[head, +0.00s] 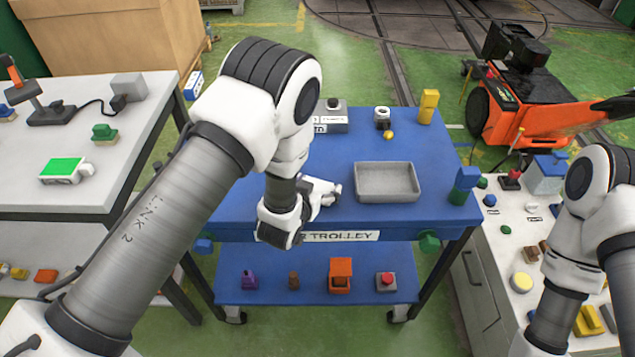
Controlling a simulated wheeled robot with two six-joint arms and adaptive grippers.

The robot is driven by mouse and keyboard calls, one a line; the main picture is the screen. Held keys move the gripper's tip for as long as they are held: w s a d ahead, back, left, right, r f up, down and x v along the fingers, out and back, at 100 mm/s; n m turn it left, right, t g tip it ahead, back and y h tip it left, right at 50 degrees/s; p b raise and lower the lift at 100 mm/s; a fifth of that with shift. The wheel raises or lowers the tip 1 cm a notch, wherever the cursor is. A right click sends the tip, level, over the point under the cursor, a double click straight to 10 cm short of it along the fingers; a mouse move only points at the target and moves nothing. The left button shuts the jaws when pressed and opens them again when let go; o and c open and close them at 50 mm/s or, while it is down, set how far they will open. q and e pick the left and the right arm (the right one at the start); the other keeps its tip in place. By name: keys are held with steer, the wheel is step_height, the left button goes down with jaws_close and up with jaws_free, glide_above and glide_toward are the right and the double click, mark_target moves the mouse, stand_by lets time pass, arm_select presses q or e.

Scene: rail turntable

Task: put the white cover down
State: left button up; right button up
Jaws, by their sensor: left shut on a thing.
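My left gripper (328,190) is over the blue top of the trolley (430,150), left of the grey tray (388,182). It is shut on a small pale thing at its fingertips, which I take to be the white cover. The fingers and wrist hide most of it, and its shape is hard to tell. I cannot tell whether it touches the trolley top. My right arm is at the right, and its gripper is out of view.
Yellow blocks (428,106), a small white-and-black device (382,117) with a yellow ball (389,135), and a grey box (331,119) stand at the back. Green and blue blocks (463,185) stand right of the tray. The tray looks empty.

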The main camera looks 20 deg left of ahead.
arm_select(q)
steer(key=o, duration=1.1)
steer(key=shift+f, duration=0.1)
steer(key=shift+c, duration=0.2)
steer(key=shift+s, duration=0.1)
steer(key=shift+r, duration=0.25)
steer(key=b+v, duration=0.1)
steer(key=v, duration=1.1)
